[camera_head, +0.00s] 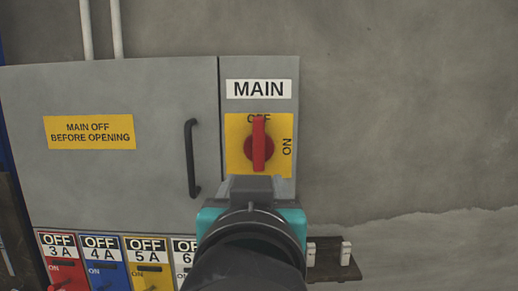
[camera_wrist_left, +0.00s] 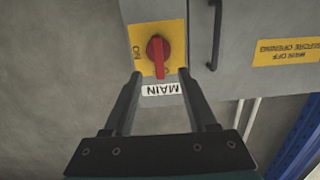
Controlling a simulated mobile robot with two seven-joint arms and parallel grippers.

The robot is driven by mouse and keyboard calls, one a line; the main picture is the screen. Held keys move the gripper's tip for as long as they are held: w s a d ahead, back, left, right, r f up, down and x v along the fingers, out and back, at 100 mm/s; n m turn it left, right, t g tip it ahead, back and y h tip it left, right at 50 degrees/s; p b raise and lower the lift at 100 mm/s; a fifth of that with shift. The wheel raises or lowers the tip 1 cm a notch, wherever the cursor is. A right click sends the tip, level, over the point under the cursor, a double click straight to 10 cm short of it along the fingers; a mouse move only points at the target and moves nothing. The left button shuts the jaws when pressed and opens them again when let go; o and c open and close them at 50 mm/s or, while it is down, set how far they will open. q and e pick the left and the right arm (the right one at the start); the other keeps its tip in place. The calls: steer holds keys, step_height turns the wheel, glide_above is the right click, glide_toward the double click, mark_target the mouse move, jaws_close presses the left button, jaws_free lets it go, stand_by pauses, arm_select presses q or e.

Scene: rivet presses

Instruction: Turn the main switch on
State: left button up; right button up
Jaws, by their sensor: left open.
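The main switch (camera_head: 259,148) is a red rotary knob with a raised bar handle on a yellow plate (camera_head: 236,166). The handle stands vertical, its top end at the word OFF; ON is printed at the plate's right side. My left gripper (camera_head: 250,184) is just below the plate in the head view, its fingers mostly hidden. In the left wrist view, which is upside down, the gripper (camera_wrist_left: 160,74) is open and empty. The red switch (camera_wrist_left: 158,52) appears beyond its fingertips, with one handle end between them in the picture. Contact cannot be told. My right gripper is not in view.
A MAIN label (camera_head: 258,89) is above the switch. A grey cabinet door (camera_head: 110,190) with a black handle (camera_head: 192,158) stands to the left. Below it are several coloured OFF/ON panels (camera_head: 102,255). Bare wall (camera_head: 400,110) lies to the right.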

arm_select(q)
step_height(320, 180, up, 2)
glide_toward(259, 141)
steer(key=shift+t, duration=0.4)
steer(key=w, duration=0.3)
steer(key=w+p, duration=0.1)
steer(key=w, duration=0.2)
steer(key=w+p, duration=0.1)
steer(key=w, duration=0.2)
steer(key=shift+w+f, duration=0.2)
steer(key=shift+f, duration=0.15)
jaws_close()
